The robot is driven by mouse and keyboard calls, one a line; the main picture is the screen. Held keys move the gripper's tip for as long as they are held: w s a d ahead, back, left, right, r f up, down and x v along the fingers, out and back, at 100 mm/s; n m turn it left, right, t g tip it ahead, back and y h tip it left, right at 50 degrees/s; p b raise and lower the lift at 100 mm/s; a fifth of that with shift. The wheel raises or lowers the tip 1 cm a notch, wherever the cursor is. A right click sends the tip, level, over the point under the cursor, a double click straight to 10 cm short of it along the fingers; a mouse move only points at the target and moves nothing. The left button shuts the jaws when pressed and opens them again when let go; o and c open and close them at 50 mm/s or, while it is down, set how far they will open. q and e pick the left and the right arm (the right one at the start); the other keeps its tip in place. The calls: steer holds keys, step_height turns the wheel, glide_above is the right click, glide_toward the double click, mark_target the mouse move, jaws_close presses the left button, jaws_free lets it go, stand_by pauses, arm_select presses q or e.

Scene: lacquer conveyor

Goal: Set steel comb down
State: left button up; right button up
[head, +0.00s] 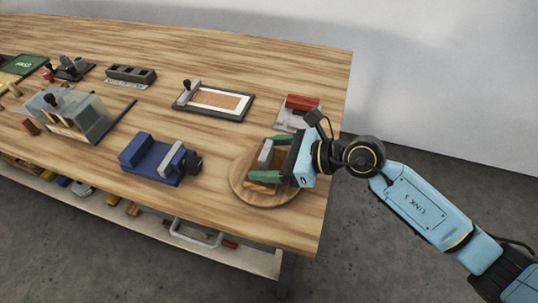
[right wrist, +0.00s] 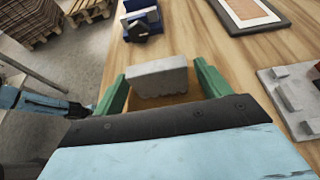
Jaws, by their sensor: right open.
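The steel comb appears to be the grey slab (head: 265,152) on or just over the round wooden board (head: 239,188) near the table's right end. In the right wrist view the grey slab (right wrist: 158,78) stands between the spread fingers, with gaps at the sides.
A blue vise-like fixture (head: 155,160) stands left of the board. A framed panel (head: 215,102) and a grey block with a red top (head: 298,112) lie behind. A grey boxy fixture (head: 68,115) is farther left. The table's front edge is close to the board. Bare wood lies between the fixtures.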

steer(key=shift+r, duration=0.15)
steer(key=shift+d+r, duration=0.15)
steer(key=shift+d, duration=0.1)
steer(key=v, duration=1.1)
steer(key=shift+s+d, duration=0.15)
steer(key=shift+d, duration=0.1)
